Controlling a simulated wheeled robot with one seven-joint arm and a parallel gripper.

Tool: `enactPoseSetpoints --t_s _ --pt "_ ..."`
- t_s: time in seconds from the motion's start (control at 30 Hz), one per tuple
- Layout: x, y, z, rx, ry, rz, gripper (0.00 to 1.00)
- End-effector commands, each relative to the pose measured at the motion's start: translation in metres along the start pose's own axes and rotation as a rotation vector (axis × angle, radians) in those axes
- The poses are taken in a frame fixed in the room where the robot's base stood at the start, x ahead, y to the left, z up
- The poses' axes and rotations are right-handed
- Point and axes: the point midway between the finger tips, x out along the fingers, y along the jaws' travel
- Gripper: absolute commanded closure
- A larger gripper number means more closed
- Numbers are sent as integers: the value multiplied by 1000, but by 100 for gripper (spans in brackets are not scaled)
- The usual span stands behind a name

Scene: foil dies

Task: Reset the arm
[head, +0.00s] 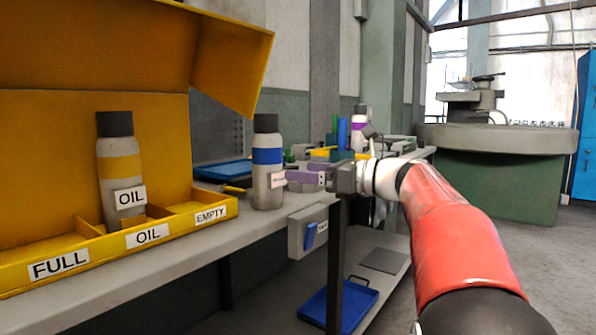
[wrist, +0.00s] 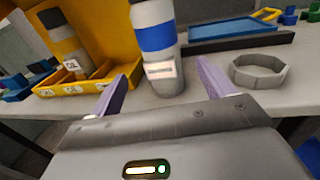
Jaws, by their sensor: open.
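My arm reaches in from the right in the head view. My gripper (head: 303,180) has purple fingers and is at bench height, pointing left toward a grey bottle with a blue band (head: 267,160). The fingers are open. In the wrist view, my gripper (wrist: 162,72) has its two fingers apart, with the blue-banded bottle (wrist: 157,45) upright between and beyond their tips. The bottle stands on the grey bench (head: 150,270). I cannot tell whether a finger touches it.
A yellow bin (head: 235,60) with FULL, OIL and EMPTY labels stands on the left; a yellow-banded bottle (head: 119,165) is in its OIL compartment. A purple-banded bottle (head: 359,135) and clutter stand farther along the bench. A grey ring (wrist: 259,72) lies right of the fingers.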

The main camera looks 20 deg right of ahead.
Motion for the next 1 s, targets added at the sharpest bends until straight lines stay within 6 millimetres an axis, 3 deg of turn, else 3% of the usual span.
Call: enactPoseSetpoints --t_s 0.4,0.5,0.57,0.63,0.77,0.87,1.0 --pt "0 0 0 -2 2 0 19" --pt "4 13 -5 -51 43 5 19" --pt "9 31 -15 -128 107 16 19" --pt "14 63 -34 -276 220 46 19" --pt "5 129 -85 -639 462 169 19" --pt "-15 173 -124 -935 619 312 19" --pt "-65 229 -183 -1433 811 626 19"
